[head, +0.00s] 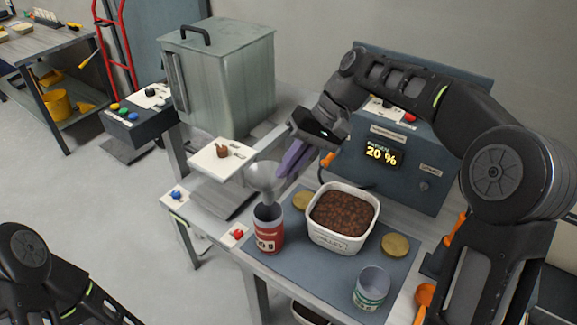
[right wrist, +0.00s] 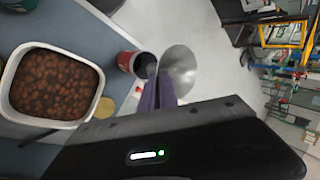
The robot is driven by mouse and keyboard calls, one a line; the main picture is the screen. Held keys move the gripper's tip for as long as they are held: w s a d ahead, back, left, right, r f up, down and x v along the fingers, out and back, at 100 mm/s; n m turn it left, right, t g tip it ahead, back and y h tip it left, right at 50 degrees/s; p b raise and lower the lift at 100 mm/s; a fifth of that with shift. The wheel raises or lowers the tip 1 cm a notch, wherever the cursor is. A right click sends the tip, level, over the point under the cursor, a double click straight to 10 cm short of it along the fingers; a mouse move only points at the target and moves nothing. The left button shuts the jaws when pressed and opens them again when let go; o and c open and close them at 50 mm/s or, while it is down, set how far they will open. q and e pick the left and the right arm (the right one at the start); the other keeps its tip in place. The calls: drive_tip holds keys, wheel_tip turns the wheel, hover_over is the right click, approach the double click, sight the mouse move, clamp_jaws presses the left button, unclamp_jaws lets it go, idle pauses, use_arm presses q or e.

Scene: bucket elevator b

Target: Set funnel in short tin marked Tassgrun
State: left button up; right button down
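The grey metal funnel (head: 263,177) is upright, wide mouth up, with its spout at or just above the mouth of a red tin (head: 269,238). I cannot tell if the tip is inside. My right gripper's purple fingers (head: 285,168) close on the funnel's side. The right wrist view shows the fingers (right wrist: 157,95) against the funnel (right wrist: 179,70), with the red tin (right wrist: 127,62) beside it. A shorter green-and-white tin (head: 370,290) stands open at the mat's front right. Its lettering is too small to read. My left gripper is out of view.
A white tub (head: 338,243) of brown pellets stands between the tins, also in the right wrist view (right wrist: 14,68). Round tan lids (head: 395,245) lie on the blue-grey mat (head: 312,286). A control box with a 20 % display (head: 382,153) stands behind. A small platform (head: 222,160) is left.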

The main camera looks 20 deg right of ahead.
use_arm(q)
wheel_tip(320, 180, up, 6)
drive_tip(key=p, duration=0.7)
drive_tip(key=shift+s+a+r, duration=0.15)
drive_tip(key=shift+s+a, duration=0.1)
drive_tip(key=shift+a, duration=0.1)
use_arm(e)
wheel_tip(320, 180, up, 9)
drive_tip(key=shift+f, duration=0.2)
